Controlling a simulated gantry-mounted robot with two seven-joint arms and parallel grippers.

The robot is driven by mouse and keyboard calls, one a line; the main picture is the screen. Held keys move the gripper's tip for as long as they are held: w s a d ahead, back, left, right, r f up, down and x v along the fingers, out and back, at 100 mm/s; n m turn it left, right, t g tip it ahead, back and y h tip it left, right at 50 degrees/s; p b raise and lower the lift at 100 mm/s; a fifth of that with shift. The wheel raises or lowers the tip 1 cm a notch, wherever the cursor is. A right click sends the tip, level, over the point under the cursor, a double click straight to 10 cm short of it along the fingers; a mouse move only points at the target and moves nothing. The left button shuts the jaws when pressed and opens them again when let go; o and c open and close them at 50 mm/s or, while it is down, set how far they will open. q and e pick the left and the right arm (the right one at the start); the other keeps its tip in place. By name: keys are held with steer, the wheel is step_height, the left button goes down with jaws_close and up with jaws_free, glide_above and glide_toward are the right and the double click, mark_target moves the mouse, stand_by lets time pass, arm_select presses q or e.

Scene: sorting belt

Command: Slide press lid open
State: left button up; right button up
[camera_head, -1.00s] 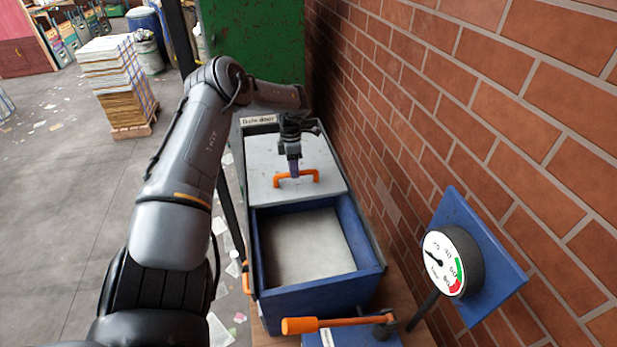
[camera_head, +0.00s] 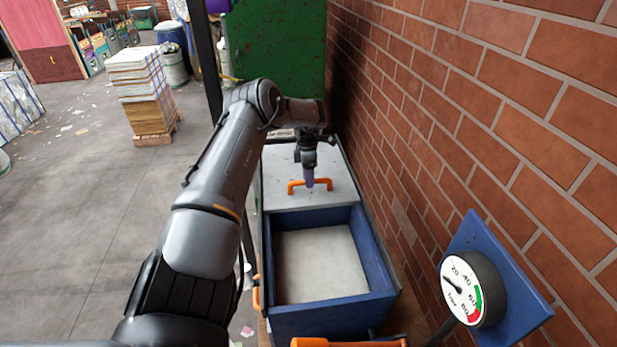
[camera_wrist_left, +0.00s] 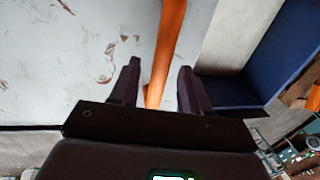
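The press is a blue open-topped box (camera_head: 320,322) beside the brick wall. Its whitish lid (camera_head: 280,172) covers the far part, and the near part lies open, showing a pale, empty-looking inside. An orange handle (camera_head: 326,184) stands on the lid. My left gripper (camera_head: 309,184) points down at the middle of this handle. In the left wrist view the handle (camera_wrist_left: 168,50) runs between the two fingers of my left gripper (camera_wrist_left: 158,82), with a gap on each side. The fingers are open around it. My right gripper is not in view.
A brick wall (camera_head: 480,110) runs close along the right side. A pressure gauge (camera_head: 465,288) on a blue plate stands near right. An orange lever (camera_head: 330,342) lies at the box's near end. A green cabinet (camera_head: 275,50) stands behind. Open floor is at left.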

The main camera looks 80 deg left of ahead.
arm_select(q)
steer(key=shift+r, duration=0.1)
step_height(320, 180, up, 10)
steer(key=a, duration=0.2)
steer(key=shift+r+b, duration=0.2)
steer(key=shift+b, duration=0.25)
steer(key=shift+s, duration=0.1)
stand_by(0.4)
